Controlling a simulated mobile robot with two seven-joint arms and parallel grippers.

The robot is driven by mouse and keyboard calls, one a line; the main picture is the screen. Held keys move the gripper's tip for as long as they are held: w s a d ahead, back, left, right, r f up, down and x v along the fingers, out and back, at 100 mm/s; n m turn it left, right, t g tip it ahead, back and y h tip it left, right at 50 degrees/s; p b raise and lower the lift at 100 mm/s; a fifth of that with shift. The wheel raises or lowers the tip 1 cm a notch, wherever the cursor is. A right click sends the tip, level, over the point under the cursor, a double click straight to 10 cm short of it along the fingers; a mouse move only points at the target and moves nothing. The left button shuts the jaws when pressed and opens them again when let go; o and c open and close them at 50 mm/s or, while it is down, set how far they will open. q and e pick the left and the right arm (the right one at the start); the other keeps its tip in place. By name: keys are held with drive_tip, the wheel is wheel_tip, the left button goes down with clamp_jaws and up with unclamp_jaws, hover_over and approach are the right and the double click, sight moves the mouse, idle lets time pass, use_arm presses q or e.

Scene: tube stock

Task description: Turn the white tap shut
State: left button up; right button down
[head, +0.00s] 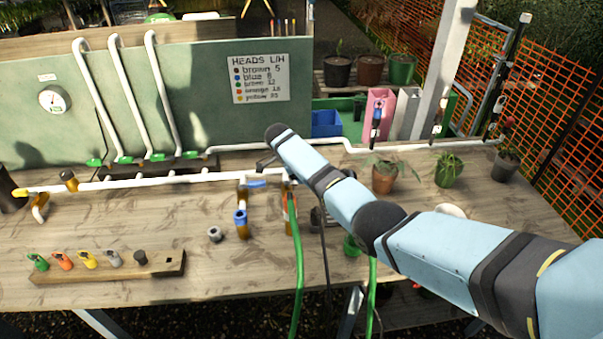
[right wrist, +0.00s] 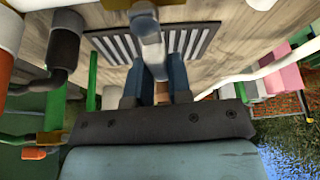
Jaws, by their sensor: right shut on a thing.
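In the right wrist view a pale grey-white tap part (right wrist: 150,45) stands between the two dark blue fingers of my right gripper (right wrist: 158,75). The fingers are shut on it, one on each side. A dark slotted grate (right wrist: 108,46) lies on the wood behind it. In the head view my right arm crosses the bench from the right and hides the tap and the gripper. How far the tap is turned cannot be told. My left gripper is in neither view.
A white pipe (head: 130,182) with a blue lever (head: 256,184) runs along the bench. A green hose (head: 297,270) hangs over the front edge. A wooden rack (head: 105,273) holds several coloured heads. Potted plants (head: 385,178) stand at the right.

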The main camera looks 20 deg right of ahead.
sight(285, 182)
drive_tip(key=shift+s+m+g, duration=0.35)
drive_tip(key=shift+m+g, duration=0.05)
drive_tip(key=shift+m, duration=0.5)
drive_tip(key=c, duration=1)
unclamp_jaws()
drive_tip(key=shift+c, duration=0.2)
drive_tip(key=shift+a+r, duration=0.1)
drive_tip(key=shift+r, duration=0.05)
drive_tip(key=b+v, duration=0.1)
drive_tip(key=v, duration=1.2)
drive_tip(key=shift+r+b, duration=0.25)
drive_tip(key=shift+b, duration=0.05)
drive_tip(key=shift+f, duration=0.1)
